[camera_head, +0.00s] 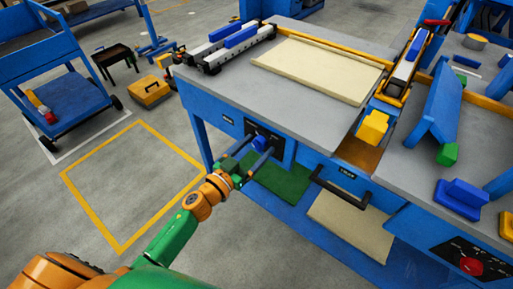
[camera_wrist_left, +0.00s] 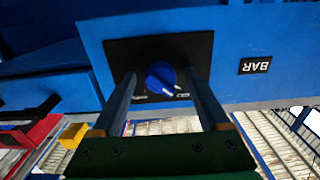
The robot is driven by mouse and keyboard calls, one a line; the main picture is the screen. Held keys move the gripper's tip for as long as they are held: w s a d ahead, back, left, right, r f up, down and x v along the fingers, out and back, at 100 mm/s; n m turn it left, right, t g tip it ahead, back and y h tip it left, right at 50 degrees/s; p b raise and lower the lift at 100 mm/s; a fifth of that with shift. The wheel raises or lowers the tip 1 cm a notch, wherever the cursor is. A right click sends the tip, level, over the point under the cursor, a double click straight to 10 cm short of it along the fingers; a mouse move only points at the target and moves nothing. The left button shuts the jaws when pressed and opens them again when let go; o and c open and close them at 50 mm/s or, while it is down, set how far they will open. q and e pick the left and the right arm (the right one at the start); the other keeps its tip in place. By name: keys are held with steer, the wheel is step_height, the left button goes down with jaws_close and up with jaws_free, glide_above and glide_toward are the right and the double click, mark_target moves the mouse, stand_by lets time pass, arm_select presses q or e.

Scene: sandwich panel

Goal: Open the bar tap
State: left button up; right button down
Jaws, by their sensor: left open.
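The bar tap is a round blue knob with a white mark on a black plate, on the blue front of the workbench. In the left wrist view the knob (camera_wrist_left: 160,78) sits between my two fingertips, beside a "BAR" label (camera_wrist_left: 255,65). In the head view the knob (camera_head: 262,139) is partly hidden by my gripper. My left gripper (camera_head: 254,153) is open, its fingers pointing at the plate, one on each side of the knob. I cannot tell whether they touch it. My right gripper is in neither view.
The grey workbench top (camera_head: 225,85) overhangs the knob. A dark drawer handle (camera_head: 340,193) juts out to its right. A red knob (camera_head: 471,266) is on a panel at the lower right. A blue cart (camera_head: 75,100) stands at the left, with open floor between.

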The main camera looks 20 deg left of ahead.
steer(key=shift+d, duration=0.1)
arm_select(q)
steer(key=shift+c, duration=0.6)
jaws_close()
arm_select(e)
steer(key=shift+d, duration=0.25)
arm_select(q)
steer(key=m, duration=1.7)
steer(key=shift+a+m+b, duration=0.1)
steer(key=shift+m+b, duration=0.3)
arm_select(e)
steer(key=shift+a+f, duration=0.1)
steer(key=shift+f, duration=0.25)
